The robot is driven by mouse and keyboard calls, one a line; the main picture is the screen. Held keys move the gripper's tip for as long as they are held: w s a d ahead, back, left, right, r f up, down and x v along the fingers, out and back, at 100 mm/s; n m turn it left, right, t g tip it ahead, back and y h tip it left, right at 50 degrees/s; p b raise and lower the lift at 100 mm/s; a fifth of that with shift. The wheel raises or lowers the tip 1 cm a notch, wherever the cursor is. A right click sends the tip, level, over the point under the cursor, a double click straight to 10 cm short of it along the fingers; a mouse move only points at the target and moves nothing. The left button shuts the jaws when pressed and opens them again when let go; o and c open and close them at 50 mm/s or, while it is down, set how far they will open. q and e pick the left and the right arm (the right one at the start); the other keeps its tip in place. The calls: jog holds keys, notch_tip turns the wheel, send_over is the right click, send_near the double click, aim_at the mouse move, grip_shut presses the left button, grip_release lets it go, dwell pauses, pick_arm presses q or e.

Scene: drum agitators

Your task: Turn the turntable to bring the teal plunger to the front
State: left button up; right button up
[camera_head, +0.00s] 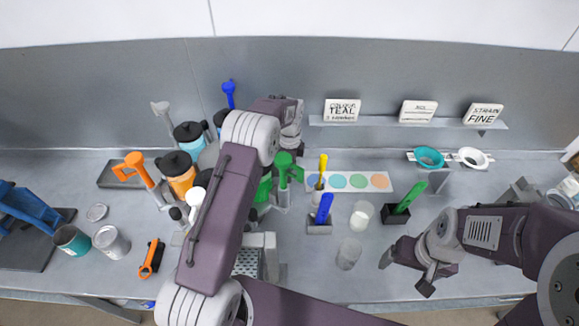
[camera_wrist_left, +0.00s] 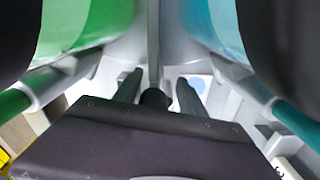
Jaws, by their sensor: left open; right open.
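The turntable is largely hidden behind my left arm. Around it, a teal drum (camera_head: 188,142) with a black lid stands at the back left, an orange drum (camera_head: 182,182) in front of it, and a green drum (camera_head: 264,190) right of my arm. I cannot single out a teal plunger in the head view. The left wrist view shows a green drum (camera_wrist_left: 90,25) on the left and a teal drum (camera_wrist_left: 212,25) on the right. My left gripper (camera_wrist_left: 158,92) is open between them, fingers either side of a dark knob. My right gripper (camera_head: 405,274) is open and empty above the front right of the bench.
A sign reading COLOUR TEAL (camera_head: 342,110) stands on the back shelf. An orange tool (camera_head: 151,259) and cans (camera_head: 111,242) are at left.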

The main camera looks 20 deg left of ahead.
pick_arm(q)
jog(key=shift+f, duration=0.1)
jog(key=shift+s+d+r, duration=0.2)
jog(key=shift+s+d, duration=0.15)
jog(key=shift+d, duration=0.25)
jog(key=shift+s+d, duration=0.1)
jog(key=shift+d, duration=0.05)
jog(key=c, duration=0.9)
jog(key=shift+w+a+f, duration=0.1)
jog(key=shift+w+a, duration=0.1)
grip_shut()
jog(key=shift+s, duration=0.15)
